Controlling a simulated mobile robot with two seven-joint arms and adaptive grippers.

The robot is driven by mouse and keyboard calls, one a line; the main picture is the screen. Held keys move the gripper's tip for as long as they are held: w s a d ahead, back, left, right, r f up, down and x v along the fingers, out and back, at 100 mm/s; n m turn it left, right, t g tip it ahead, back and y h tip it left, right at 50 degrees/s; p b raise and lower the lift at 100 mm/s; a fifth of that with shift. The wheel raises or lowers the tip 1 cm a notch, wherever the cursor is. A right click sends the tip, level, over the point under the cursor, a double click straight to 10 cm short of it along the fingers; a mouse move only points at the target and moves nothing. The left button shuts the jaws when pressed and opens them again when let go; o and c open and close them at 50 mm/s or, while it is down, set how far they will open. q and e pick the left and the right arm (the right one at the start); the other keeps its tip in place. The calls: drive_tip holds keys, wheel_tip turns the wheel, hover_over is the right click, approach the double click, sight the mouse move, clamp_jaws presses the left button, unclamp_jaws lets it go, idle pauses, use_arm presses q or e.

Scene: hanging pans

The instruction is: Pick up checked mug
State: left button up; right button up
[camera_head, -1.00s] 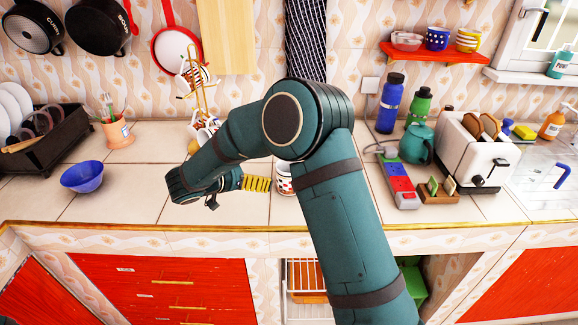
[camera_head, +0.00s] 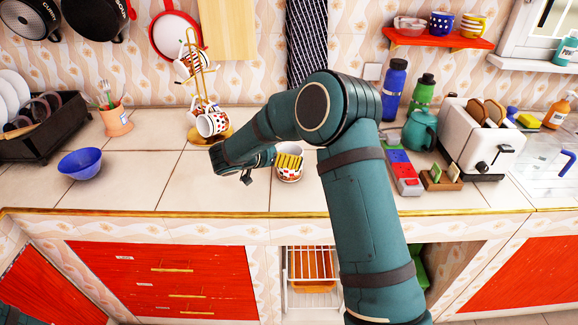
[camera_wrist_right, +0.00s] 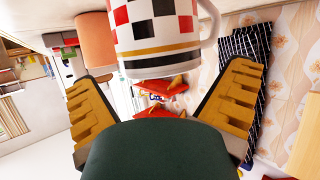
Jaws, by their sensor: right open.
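The checked mug (camera_head: 289,177) is white with red and black checks and stands on the tiled counter. In the right wrist view the mug (camera_wrist_right: 155,30) is large and close, ahead of the fingers, with its handle on the right. My right gripper (camera_head: 289,160) is open, its yellow fingers overlapping the mug in the head view. In the wrist view the open fingers (camera_wrist_right: 163,85) lie to either side of the mug with nothing between them. Whether they touch it cannot be told. My left gripper is not in view.
A gold mug stand (camera_head: 202,85) with patterned mugs is behind my right wrist. A blue bowl (camera_head: 80,163) is at the left. A power strip (camera_head: 402,172), teal pot (camera_head: 419,130) and toaster (camera_head: 475,140) stand to the right. The counter's front left is clear.

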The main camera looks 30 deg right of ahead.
drive_tip(key=x, duration=0.3)
drive_tip(key=shift+a, duration=0.1)
drive_tip(key=c, duration=1.1)
drive_tip(key=shift+r, duration=0.1)
drive_tip(key=shift+c, duration=0.2)
drive_tip(key=shift+r, duration=0.1)
wheel_tip(320, 180, up, 10)
drive_tip(key=p, duration=0.2)
